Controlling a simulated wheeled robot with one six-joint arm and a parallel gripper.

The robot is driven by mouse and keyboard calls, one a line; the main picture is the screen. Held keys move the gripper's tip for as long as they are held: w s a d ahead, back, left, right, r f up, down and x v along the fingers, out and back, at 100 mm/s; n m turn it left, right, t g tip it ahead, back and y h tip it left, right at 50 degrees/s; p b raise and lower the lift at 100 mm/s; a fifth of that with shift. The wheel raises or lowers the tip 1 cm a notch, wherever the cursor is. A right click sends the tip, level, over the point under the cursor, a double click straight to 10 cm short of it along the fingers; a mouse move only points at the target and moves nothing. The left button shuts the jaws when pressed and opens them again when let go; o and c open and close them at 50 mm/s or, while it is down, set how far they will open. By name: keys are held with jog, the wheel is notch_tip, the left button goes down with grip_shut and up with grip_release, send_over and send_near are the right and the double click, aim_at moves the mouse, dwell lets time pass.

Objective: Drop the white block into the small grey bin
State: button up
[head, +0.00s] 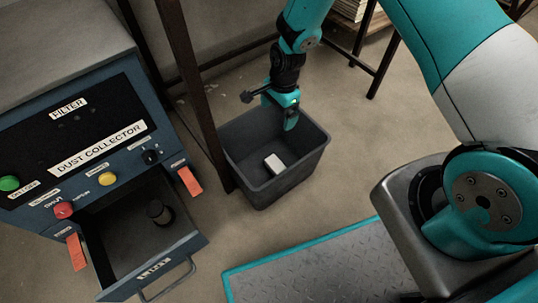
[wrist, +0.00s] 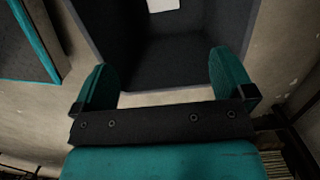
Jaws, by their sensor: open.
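The white block (head: 274,164) lies inside the small grey bin (head: 315,155), on its floor. In the wrist view part of the white block (wrist: 163,4) shows at the top edge, inside the grey bin (wrist: 238,30). My gripper (head: 277,104) is above the far side of the bin. In the wrist view my gripper (wrist: 170,82) has its two teal fingers wide apart with nothing between them. The block is apart from the fingers.
A blue dust collector (head: 110,165) stands at the left, its drawer (head: 120,255) open with a dark cylindrical object (head: 159,212) inside. A dark post (head: 197,90) rises beside the bin's left side. Bare floor lies right of the bin.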

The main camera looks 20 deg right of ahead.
notch_tip(320, 180, up, 14)
jog(key=d+p, duration=0.1)
jog(key=p, duration=0.4)
jog(key=shift+w+d, duration=0.3)
